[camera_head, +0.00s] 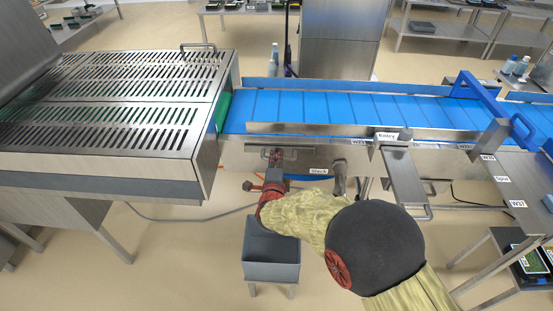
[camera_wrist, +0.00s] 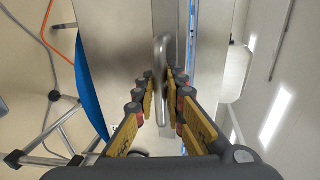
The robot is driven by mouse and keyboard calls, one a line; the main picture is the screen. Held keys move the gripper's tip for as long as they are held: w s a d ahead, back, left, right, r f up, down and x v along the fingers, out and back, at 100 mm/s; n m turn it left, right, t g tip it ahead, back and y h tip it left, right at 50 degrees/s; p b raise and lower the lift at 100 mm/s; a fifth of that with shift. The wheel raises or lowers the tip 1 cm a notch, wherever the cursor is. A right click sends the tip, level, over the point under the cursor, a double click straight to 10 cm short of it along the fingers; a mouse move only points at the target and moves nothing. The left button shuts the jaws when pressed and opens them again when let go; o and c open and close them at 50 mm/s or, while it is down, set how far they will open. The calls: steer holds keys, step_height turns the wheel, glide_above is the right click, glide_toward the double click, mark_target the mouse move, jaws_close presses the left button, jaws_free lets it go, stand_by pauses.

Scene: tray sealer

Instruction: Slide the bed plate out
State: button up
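A steel bar handle (camera_wrist: 163,62) runs between my gripper's fingers in the wrist view. It stands on a flat steel face (camera_wrist: 115,50), which I take to be the front of the bed plate. In the head view that steel front (camera_head: 240,157) is below the blue conveyor, beside the slotted machine. My gripper (camera_head: 274,168) is at this front, with its fingers on either side of the handle. In the wrist view the fingertips (camera_wrist: 160,78) are apart, with a gap beside the bar. I cannot tell how far the plate is out.
The slotted steel machine (camera_head: 120,110) stands at the left and the blue conveyor (camera_head: 350,106) runs right. A grey bin (camera_head: 272,270) on a stand is below my gripper. A steel shelf with a handle (camera_head: 403,180) juts out at the right. Floor at the front left is clear.

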jaws_close()
steer(key=shift+s+f, duration=0.1)
stand_by(0.4)
